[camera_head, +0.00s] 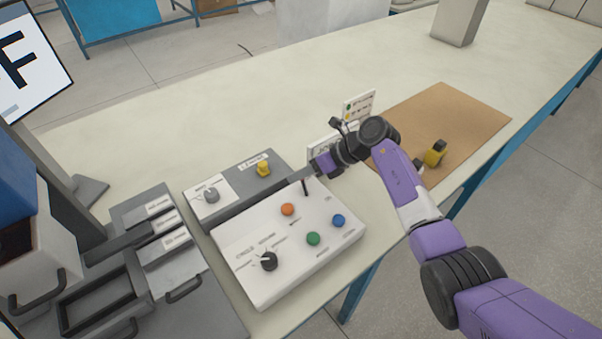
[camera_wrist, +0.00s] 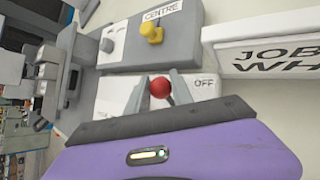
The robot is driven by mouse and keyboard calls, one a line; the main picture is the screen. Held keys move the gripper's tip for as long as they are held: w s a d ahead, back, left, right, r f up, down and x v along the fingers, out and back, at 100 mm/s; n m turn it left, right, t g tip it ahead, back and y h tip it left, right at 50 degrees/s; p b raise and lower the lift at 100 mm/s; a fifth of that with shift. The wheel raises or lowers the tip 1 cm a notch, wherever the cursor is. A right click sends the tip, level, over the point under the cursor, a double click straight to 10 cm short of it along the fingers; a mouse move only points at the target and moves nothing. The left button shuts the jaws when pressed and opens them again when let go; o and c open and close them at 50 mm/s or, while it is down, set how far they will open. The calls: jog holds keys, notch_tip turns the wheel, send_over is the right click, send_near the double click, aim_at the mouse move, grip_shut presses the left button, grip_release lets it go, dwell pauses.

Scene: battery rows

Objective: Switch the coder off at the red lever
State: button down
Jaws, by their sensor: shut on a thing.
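The coder is a white sloped control box (camera_head: 235,250) on the bench. The red lever (camera_wrist: 160,88) shows its round red knob in the wrist view, between the two grey fingers of my gripper (camera_wrist: 158,80). The fingers are shut on the lever. An OFF label is printed on the white panel to the right of the knob. In the head view my gripper (camera_head: 304,177) is at the far edge of the white box, and a dark stem shows just below it. The red knob is hidden there.
The white box also carries an orange button (camera_head: 287,209), a green button (camera_head: 313,239), a blue button (camera_head: 339,220) and a black dial (camera_head: 268,261). Behind it is a grey unit with a yellow knob (camera_head: 263,168). A brown mat (camera_head: 470,115) lies right.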

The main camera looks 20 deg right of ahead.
jog(key=c, duration=1.1)
grip_release()
jog(key=v, duration=0.7)
jog(key=shift+s+d+r+b, duration=0.15)
jog(key=shift+d+r+b, duration=0.1)
jog(key=shift+b, duration=0.15)
